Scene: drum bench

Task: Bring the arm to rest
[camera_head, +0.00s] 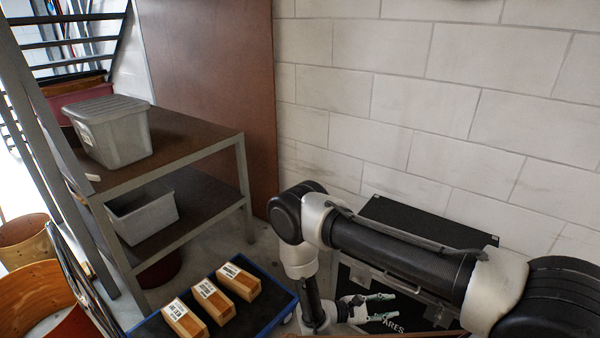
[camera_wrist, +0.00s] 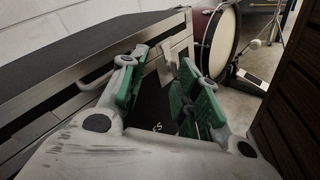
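My gripper (camera_head: 381,306) is at the lower middle right of the head view, low in front of a black flight case. In the wrist view my gripper (camera_wrist: 160,95) shows two grey fingers with green pads held apart, with nothing between them. My arm reaches in from the right edge, runs left, then bends down to the gripper. The black case (camera_head: 400,222) has metal edges and white lettering on its side; it also fills the left of the wrist view (camera_wrist: 90,60). I cannot tell whether the gripper touches it.
A blue-rimmed dolly (camera_head: 262,268) holds three labelled wooden blocks (camera_head: 240,281) left of my arm. A shelf (camera_head: 190,150) carries grey bins (camera_head: 112,130). Wooden drum shells (camera_head: 40,290) stand at lower left. The wrist view shows a bass drum (camera_wrist: 217,42) and pedal (camera_wrist: 250,78) beyond.

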